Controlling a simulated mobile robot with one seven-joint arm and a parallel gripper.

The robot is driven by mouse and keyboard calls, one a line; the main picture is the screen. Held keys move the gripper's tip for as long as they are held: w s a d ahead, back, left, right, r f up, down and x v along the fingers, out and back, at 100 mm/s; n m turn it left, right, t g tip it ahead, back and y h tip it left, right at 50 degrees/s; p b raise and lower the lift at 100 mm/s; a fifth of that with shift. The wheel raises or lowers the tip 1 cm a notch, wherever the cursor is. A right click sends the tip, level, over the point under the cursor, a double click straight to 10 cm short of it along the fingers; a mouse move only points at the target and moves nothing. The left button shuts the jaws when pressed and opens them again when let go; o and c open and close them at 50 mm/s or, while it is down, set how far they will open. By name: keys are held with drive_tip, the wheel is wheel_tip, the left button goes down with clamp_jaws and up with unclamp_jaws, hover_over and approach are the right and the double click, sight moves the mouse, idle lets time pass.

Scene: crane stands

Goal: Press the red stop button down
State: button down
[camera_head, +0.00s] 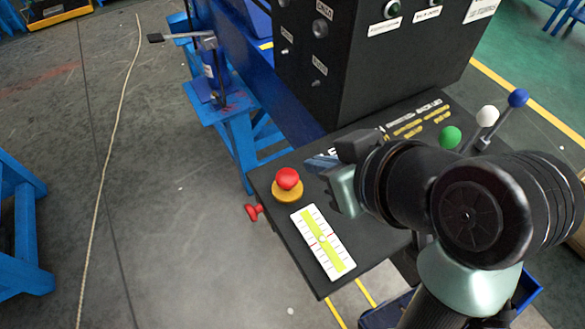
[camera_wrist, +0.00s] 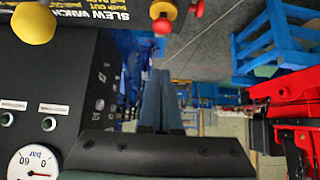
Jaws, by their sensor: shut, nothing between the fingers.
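The red stop button (camera_head: 287,178) is a round mushroom head on a yellow collar, on the left part of a black console top (camera_head: 290,236). It stands raised on its collar. In the wrist view the red button (camera_wrist: 162,26) shows near the top middle, beyond the fingertips. My gripper (camera_head: 312,163) is just right of and slightly behind the button in the head view, with a visible gap. The fingers (camera_wrist: 164,74) are together with nothing held. The exact height of the fingertips over the console is hard to tell.
A white and yellow-green scale plate (camera_head: 323,241) lies in front of the button. A smaller red knob (camera_head: 254,212) sticks out at the console's left edge. Green (camera_head: 450,137), white (camera_head: 487,116) and blue (camera_head: 518,98) lever knobs stand at right. A black cabinet (camera_head: 370,70) rises behind.

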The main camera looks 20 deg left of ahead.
drive_tip(key=f, duration=0.1)
hover_over(290, 180)
wheel_tip(290, 180, down, 6)
drive_tip(key=r, duration=0.1)
drive_tip(key=f, duration=0.1)
drive_tip(key=f+p, duration=0.1)
drive_tip(key=f, duration=0.1)
drive_tip(key=shift+s+d+f+p, duration=0.2)
drive_tip(key=shift+d+f+p, duration=0.1)
drive_tip(key=shift+f+p, duration=0.1)
drive_tip(key=shift+f, duration=0.6)
drive_tip(key=shift+f, duration=0.15)
drive_tip(key=shift+f+b, duration=0.85)
drive_tip(key=shift+f, duration=0.1)
